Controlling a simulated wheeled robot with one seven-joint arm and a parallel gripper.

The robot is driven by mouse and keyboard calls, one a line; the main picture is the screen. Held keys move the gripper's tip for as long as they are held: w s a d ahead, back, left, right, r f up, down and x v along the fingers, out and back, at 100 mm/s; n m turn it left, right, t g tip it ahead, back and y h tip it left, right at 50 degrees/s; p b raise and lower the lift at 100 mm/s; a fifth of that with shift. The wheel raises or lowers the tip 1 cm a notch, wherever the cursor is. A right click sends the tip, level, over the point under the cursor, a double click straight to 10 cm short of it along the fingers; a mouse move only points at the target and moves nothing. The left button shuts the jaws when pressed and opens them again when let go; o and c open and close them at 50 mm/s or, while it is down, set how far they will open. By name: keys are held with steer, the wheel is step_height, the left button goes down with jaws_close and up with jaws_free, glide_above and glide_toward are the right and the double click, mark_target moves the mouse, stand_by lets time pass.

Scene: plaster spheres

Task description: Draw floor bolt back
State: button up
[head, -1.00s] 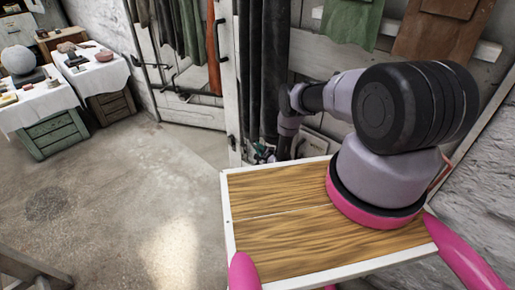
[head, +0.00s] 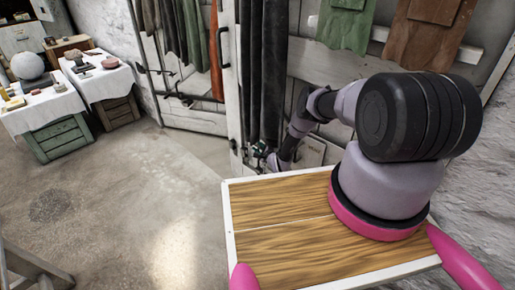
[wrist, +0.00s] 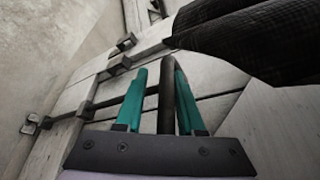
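In the wrist view my gripper (wrist: 157,82) has two teal fingers that stand apart. A dark upright round bar (wrist: 166,95) lies between them; it looks close to the right finger, with a gap on the left. A dark metal bolt rod (wrist: 103,102) runs across pale planks behind the fingers, with brackets at its left. I cannot tell whether the upright bar is the bolt's handle. In the head view my gripper (head: 268,157) is low by the white door's (head: 228,85) bottom edge, small and partly hidden by my arm.
Dark cloth (wrist: 245,38) hangs close above the gripper in the wrist view; dark cloths (head: 262,80) also hang by the door in the head view. Cloth-covered tables (head: 45,105) stand at the left. The concrete floor (head: 130,200) between is clear.

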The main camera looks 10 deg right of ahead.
steer(key=shift+w+r, duration=0.3)
steer(key=shift+r, duration=0.1)
steer(key=shift+s+d, duration=0.2)
steer(key=shift+s, duration=0.1)
steer(key=v, duration=1)
steer(key=shift+s+a+f, duration=0.15)
steer(key=shift+s+f, duration=0.1)
steer(key=shift+s, duration=0.1)
steer(key=shift+f, duration=0.1)
